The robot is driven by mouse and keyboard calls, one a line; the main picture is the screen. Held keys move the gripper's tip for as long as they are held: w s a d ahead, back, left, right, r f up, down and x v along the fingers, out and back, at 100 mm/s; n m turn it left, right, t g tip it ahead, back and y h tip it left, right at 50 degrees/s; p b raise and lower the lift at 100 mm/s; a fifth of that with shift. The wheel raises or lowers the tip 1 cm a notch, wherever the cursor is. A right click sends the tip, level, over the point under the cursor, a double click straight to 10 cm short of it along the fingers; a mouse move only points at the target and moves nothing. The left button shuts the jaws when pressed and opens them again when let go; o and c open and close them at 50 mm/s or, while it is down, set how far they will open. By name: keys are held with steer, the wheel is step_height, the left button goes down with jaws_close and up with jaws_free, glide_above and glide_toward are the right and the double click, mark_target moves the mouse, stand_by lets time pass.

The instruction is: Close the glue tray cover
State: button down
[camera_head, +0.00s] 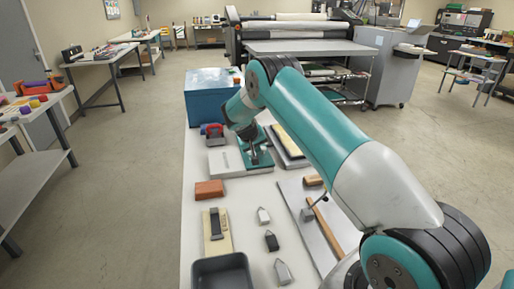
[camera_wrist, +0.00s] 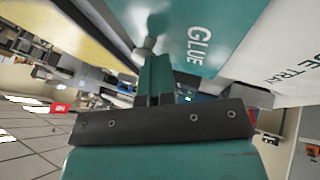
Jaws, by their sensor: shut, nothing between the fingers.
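A teal panel lettered "GLUE" (camera_wrist: 195,35) and a white panel with part of the word "TRAY" (camera_wrist: 287,50) fill the upper right of the wrist view. In the head view a white block with faint lettering (camera_head: 224,162) sits beside a green piece (camera_head: 262,160) on the bench. I cannot tell exactly which part is the cover or how far it is open. My gripper (camera_head: 255,158) points down over the green piece, shut and empty. In the wrist view my gripper (camera_wrist: 147,48) is close beside the teal panel; contact is unclear.
The white bench (camera_head: 195,240) carries a blue box (camera_head: 210,92) at the back, a red-handled tool (camera_head: 212,130), a brown block (camera_head: 209,189), and a dark tray (camera_head: 222,272) in front. A hammer (camera_head: 327,224) and a cream-topped slab (camera_head: 287,142) lie on the right.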

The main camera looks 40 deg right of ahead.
mark_target(247, 158)
steer(key=a, duration=0.2)
steer(key=w+a, duration=0.1)
steer(key=shift+a+r, duration=0.4)
steer(key=b+v, duration=0.2)
steer(key=v, duration=0.8)
steer(key=shift+b, duration=0.35)
steer(key=s+a+r+n+y, duration=0.3)
steer(key=s+a+r, duration=0.2)
steer(key=s+a, duration=0.4)
steer(key=s+a+r+n+y, duration=0.3)
steer(key=s+a+r, duration=0.2)
steer(key=s+a, duration=0.35)
steer(key=s+a+r+n+g+y, duration=0.1)
steer(key=s+a, duration=0.3)
steer(key=s, duration=0.8)
steer(key=s+a+r+n+g+y, duration=0.1)
steer(key=s+a+n+y, duration=0.2)
steer(key=s, duration=0.9)
steer(key=shift+a+n+g, duration=0.4)
steer(key=shift+a+n, duration=0.1)
steer(key=shift+a, duration=0.6)
